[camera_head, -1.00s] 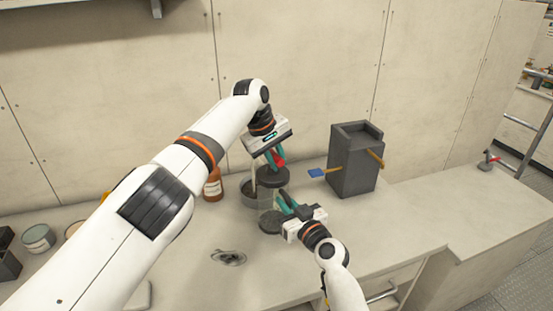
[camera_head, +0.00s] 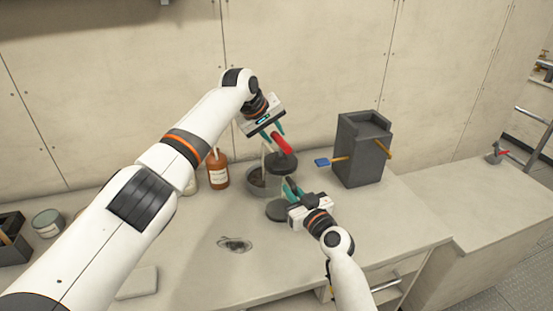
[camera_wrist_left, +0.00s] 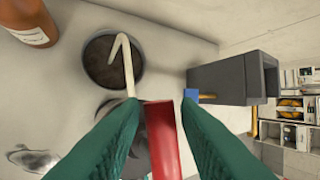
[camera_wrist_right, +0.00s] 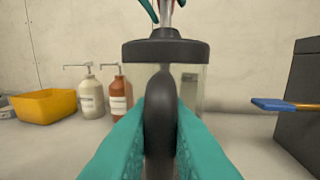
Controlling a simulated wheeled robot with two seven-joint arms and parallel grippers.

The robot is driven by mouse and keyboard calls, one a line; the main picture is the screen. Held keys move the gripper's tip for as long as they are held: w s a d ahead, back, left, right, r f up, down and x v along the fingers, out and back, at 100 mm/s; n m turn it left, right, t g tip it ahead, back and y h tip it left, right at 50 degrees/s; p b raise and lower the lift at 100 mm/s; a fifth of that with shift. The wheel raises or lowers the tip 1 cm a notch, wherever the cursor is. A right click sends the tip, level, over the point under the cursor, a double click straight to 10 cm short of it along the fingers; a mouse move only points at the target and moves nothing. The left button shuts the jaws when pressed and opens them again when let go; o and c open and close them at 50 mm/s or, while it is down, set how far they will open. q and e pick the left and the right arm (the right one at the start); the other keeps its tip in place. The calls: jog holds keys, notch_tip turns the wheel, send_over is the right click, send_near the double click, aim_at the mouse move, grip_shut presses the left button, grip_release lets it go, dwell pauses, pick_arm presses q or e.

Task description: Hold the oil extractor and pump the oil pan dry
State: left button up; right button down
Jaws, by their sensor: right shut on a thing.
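The oil extractor is a clear cylinder with a black lid (camera_head: 281,163), a black base and a red pump handle (camera_head: 282,145) on top. Its lid, clear body and thin pump rod show in the right wrist view (camera_wrist_right: 165,49). My right gripper (camera_head: 290,187) is shut on its black side handle (camera_wrist_right: 160,125). My left gripper (camera_head: 276,133) is open just above the red handle, with one finger on either side of it (camera_wrist_left: 163,140). The grey round oil pan (camera_wrist_left: 88,75) stands behind the extractor, dark inside. A pale bent tube (camera_wrist_left: 126,70) reaches over it.
A dark grey box (camera_head: 362,155) with a blue-ended lever (camera_head: 322,162) stands to the right. An orange-brown pump bottle (camera_head: 218,172) stands left of the pan. A yellow bin (camera_wrist_right: 45,104) is further left. A dark spill (camera_head: 235,244) lies on the bench front.

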pick_arm(q)
jog(key=w+a+m+t, duration=0.2)
jog(key=w+a+t, duration=0.1)
jog(key=a+t, duration=0.2)
jog(key=m+t+h, duration=0.4)
jog(key=m+t, duration=0.2)
jog(key=m, duration=0.2)
send_near(280, 151)
jog(key=x, duration=1)
jog(key=shift+a, duration=0.1)
jog(key=shift+c, duration=0.3)
grip_shut()
